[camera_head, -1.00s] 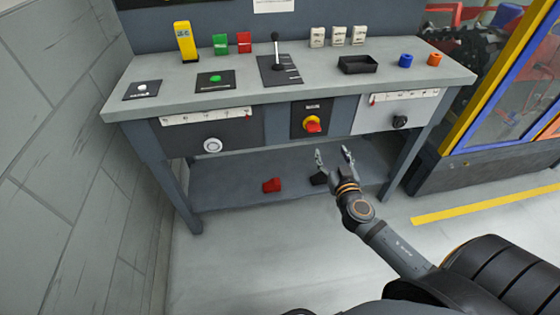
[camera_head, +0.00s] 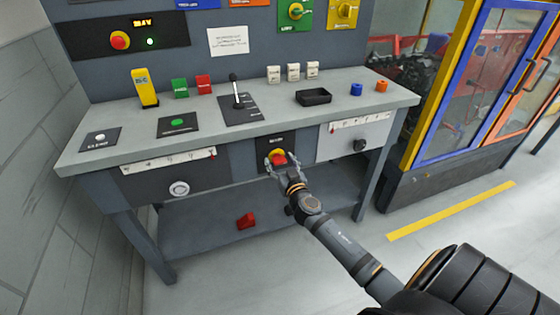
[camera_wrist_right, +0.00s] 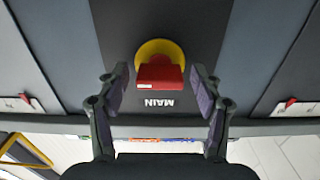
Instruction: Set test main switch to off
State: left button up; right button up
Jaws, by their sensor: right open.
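The main switch (camera_head: 278,158) is a red handle on a yellow round base, on a dark panel in the front of the bench. In the right wrist view the switch (camera_wrist_right: 159,70) shows above an upside-down "MAIN" label (camera_wrist_right: 159,102). My right gripper (camera_head: 284,166) is at the switch in the head view. In the wrist view its open fingers (camera_wrist_right: 160,88) stand on either side of the red handle, with a gap on each side; I see no contact. My left gripper is out of view.
The grey bench (camera_head: 90,155) carries a lever (camera_head: 236,92), push buttons, a black tray (camera_head: 313,97) and blue and orange rings. A red object (camera_head: 246,221) lies on the lower shelf. A yellow and blue framed cage (camera_head: 440,90) stands at the right.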

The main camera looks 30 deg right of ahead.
jog(key=c, duration=1.1)
jog(key=shift+c, duration=0.2)
